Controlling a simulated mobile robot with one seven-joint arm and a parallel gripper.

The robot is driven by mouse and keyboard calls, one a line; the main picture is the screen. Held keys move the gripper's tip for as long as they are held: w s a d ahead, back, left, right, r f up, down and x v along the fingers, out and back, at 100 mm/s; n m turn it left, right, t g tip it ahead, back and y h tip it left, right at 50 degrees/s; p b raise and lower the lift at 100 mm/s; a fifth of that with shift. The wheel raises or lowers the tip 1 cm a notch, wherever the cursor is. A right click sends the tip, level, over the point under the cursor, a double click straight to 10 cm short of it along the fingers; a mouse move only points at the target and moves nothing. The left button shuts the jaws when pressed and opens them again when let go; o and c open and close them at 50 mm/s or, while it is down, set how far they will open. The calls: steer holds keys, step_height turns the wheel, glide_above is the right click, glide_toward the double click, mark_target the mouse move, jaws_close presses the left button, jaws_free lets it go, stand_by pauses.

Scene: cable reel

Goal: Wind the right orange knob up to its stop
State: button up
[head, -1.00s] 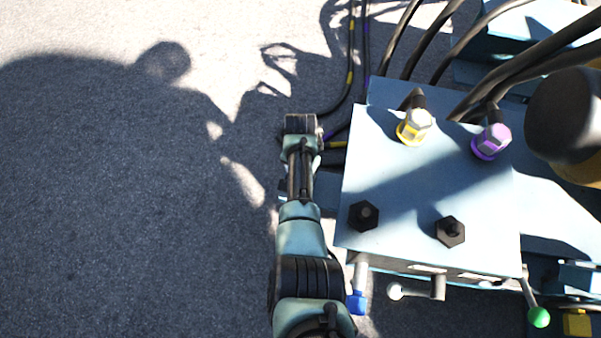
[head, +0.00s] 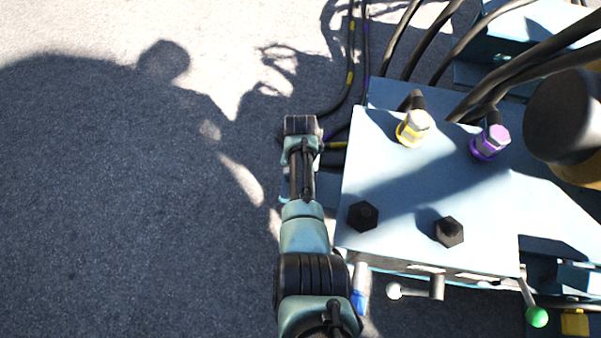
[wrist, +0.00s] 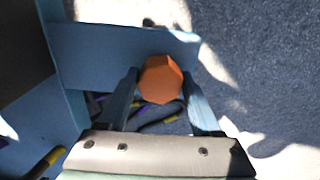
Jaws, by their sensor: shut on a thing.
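The orange knob (wrist: 161,79) shows in the wrist view as a faceted disc at the upper middle. It sits in front of a blue plate (wrist: 110,53). My gripper (wrist: 163,92) has one finger on each side of the knob and is shut on it. In the head view my arm reaches down the left side of the blue machine block (head: 420,190). The knob and the fingertips cannot be made out there. No second orange knob shows in either view.
Yellow (head: 413,128) and purple (head: 490,142) fittings with black hoses top the block. Levers with white (head: 394,291) and green (head: 537,317) balls stick out along its near edge. Dark cables (wrist: 155,115) lie behind my fingers. Open asphalt (head: 120,200) spreads to the left.

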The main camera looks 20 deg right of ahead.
steer(key=shift+s+a, duration=0.1)
steer(key=o, duration=1.4)
steer(key=shift+c, duration=0.2)
steer(key=shift+r, duration=0.1)
step_height(320, 180, up, 13)
steer(key=p, duration=0.8)
